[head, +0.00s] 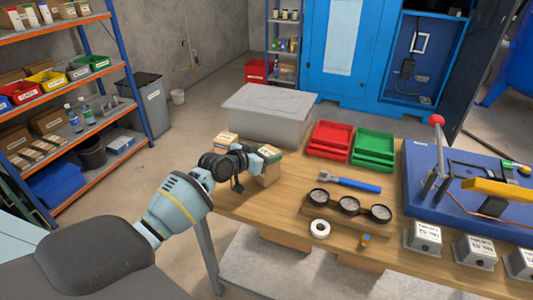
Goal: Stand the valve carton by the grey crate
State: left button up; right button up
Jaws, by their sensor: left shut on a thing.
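The grey crate (268,128) with a pale grey lid stands at the table's back left corner. My left gripper (262,163) reaches in from the left and is shut on a small brown carton (269,177), which I take as the valve carton. The carton is upright, in front of the crate, with a green and white patch on top. The gripper hides part of it, and I cannot tell whether its base touches the table. My right gripper is not in view.
The wooden table (290,186) has red trays (331,138) and green trays (374,147) right of the crate. A blue-handled brush (350,184), three gauges (350,204), a white tape roll (320,228) and a blue fixture (420,185) lie further right. Bare wood shows near the front left.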

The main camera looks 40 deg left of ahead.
pick_arm(q)
jog(key=o, duration=1.7)
jog(key=shift+s+r, duration=0.1)
jog(key=shift+r, duration=0.05)
jog(key=p+v, duration=0.1)
jog(key=v, duration=1)
jog(key=shift+s+a+r, duration=0.1)
jog(key=shift+s, duration=0.3)
